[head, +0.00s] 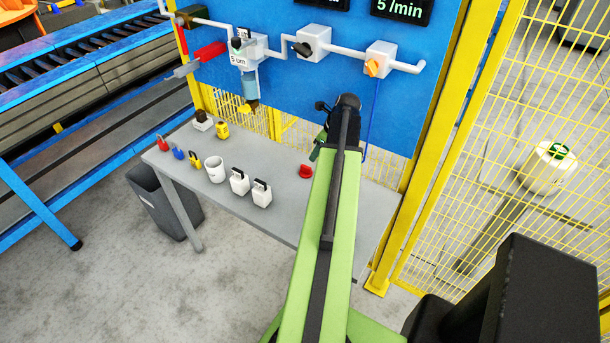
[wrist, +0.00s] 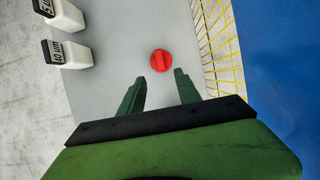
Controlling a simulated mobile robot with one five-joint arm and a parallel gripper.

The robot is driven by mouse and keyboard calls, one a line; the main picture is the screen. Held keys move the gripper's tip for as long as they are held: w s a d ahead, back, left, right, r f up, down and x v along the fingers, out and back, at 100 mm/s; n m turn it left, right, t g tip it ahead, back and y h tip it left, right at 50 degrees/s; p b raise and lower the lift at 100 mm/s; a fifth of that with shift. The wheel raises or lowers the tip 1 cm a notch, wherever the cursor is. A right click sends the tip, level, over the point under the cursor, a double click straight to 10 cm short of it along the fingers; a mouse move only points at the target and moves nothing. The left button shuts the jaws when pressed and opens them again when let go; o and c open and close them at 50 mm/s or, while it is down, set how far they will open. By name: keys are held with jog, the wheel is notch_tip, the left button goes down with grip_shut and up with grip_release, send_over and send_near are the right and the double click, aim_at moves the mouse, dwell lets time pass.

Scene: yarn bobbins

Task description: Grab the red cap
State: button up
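The red cap (head: 305,171) lies on the grey table (head: 250,190) in the head view, just left of my arm. In the wrist view the red cap (wrist: 161,60) is round with a raised bar across its top. It lies beyond my gripper's fingertips, roughly centred between them. My gripper (wrist: 156,80) is open, with two green fingers apart and nothing between them. In the head view my gripper (head: 318,150) is partly hidden behind my own arm, above the back of the table. I cannot tell its exact height above the table.
Two white containers with black tops (head: 250,187) and a white cup (head: 215,169) stand left of the cap. A yellow mesh fence (head: 275,125) and a blue panel (head: 300,85) with pipes rise behind. The table around the cap is clear.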

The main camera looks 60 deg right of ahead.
aim_at(307, 167)
jog(key=b+x, duration=0.4)
jog(key=x, duration=0.1)
jog(key=shift+f, duration=0.4)
jog(key=shift+w, duration=0.1)
jog(key=b+x, duration=0.5)
jog(key=shift+w+d+f, duration=0.1)
jog(key=shift+w, duration=0.1)
jog(key=shift+r, duration=0.2)
grip_shut()
